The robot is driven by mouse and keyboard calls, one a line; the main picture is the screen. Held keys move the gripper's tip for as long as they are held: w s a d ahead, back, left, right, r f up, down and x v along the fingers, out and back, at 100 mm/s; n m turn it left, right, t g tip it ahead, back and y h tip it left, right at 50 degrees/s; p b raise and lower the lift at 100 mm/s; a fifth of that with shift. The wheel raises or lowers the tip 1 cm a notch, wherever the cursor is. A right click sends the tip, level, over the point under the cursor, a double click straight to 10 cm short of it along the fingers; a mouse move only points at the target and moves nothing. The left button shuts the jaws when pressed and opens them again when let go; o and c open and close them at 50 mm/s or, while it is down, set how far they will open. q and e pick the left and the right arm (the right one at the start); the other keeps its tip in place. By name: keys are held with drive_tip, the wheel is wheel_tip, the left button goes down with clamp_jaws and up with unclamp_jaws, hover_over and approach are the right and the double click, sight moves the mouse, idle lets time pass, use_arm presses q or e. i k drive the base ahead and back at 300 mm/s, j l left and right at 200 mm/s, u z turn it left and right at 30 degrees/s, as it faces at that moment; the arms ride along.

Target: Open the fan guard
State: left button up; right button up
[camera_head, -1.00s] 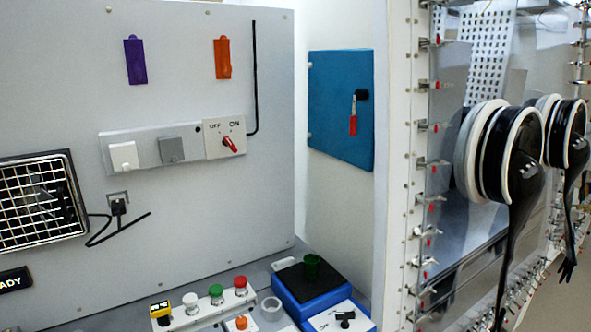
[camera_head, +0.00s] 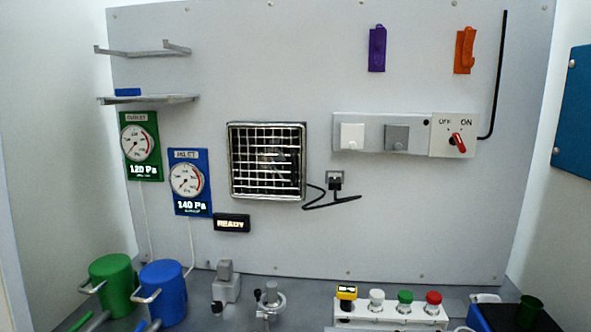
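The fan guard (camera_head: 267,161) is a square silver wire grille in a metal frame on the grey wall panel, left of the middle of the head view. It lies over a dark fan, and its frame looks flat against the panel, so it appears closed. A black hooked lever or cable (camera_head: 332,203) and a small plug-like fitting (camera_head: 335,181) sit just right of the guard. Neither of my grippers is in view.
Green (camera_head: 140,146) and blue (camera_head: 190,182) gauges hang left of the guard, with a READY sign (camera_head: 231,223) below. Green (camera_head: 113,284) and blue (camera_head: 163,291) mugs, metal fittings (camera_head: 226,282) and a button box (camera_head: 390,312) stand on the bench. A switch panel (camera_head: 381,134) is at right.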

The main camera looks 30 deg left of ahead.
sight(293, 180)
drive_tip(key=u, duration=1.25)
